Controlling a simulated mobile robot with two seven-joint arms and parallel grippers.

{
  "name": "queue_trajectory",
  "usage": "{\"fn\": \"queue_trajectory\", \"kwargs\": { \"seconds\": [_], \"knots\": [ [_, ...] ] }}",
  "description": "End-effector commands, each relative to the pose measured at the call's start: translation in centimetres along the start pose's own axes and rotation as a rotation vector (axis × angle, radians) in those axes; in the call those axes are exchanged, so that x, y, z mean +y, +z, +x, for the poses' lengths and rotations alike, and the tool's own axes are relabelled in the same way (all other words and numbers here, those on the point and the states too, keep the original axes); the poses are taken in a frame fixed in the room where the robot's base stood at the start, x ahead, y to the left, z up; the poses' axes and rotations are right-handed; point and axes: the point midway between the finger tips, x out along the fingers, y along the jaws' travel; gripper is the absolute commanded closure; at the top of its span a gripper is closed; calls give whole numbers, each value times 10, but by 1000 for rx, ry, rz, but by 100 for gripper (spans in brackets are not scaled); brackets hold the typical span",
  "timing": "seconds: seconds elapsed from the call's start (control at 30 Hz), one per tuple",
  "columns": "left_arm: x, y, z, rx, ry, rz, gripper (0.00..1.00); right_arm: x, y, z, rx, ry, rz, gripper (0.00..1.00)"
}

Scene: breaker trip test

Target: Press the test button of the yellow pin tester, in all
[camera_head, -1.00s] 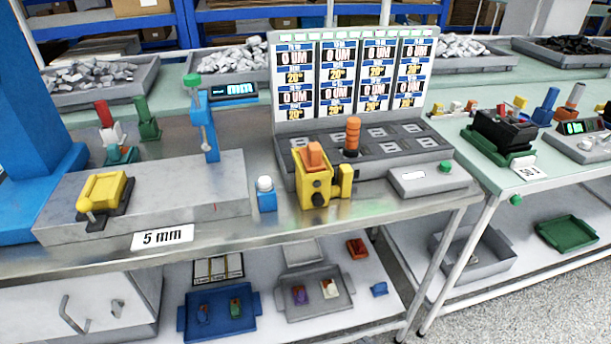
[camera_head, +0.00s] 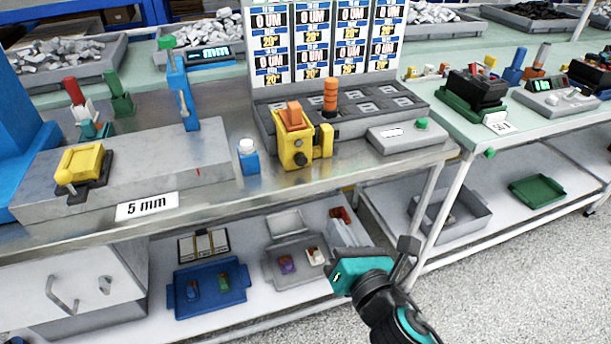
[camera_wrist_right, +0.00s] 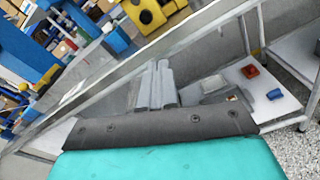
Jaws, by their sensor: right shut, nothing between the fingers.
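A yellow device (camera_head: 284,150) with an orange rocker on top and dark round spots on its front stands at the front edge of the metal bench; I take it to be the yellow pin tester. Its yellow body also shows at the top of the right wrist view (camera_wrist_right: 146,12). I cannot tell which part is the test button. My right gripper (camera_head: 346,262) is in front of the bench, below and right of the device and apart from it. In the right wrist view its grey fingers (camera_wrist_right: 158,84) are together and empty. My left gripper is not in view.
A blue block with a white button (camera_head: 247,157) stands left of the device, and a grey box with a green button (camera_head: 394,136) right of it. A second yellow fixture (camera_head: 82,165) sits on the grey slab. The bench's front edge and lower shelf are close to my right gripper.

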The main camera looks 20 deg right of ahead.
Motion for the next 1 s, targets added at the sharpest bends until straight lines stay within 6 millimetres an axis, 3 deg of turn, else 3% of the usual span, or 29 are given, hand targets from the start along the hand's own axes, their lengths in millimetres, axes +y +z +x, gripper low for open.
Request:
{"fn": "queue_trajectory", "kwargs": {
  "seconds": [0.1, 0.3, 0.77, 1.0],
  "knots": [
    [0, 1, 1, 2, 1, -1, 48, 7, 12, 3, -46, 13, -211, 100],
    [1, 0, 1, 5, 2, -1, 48, 12, 21, 5, -81, 15, -388, 100],
    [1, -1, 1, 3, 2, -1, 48, 13, 23, 8, -85, 15, -405, 100],
    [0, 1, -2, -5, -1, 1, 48, 14, 26, 37, -87, 15, -405, 100]
  ]
}}
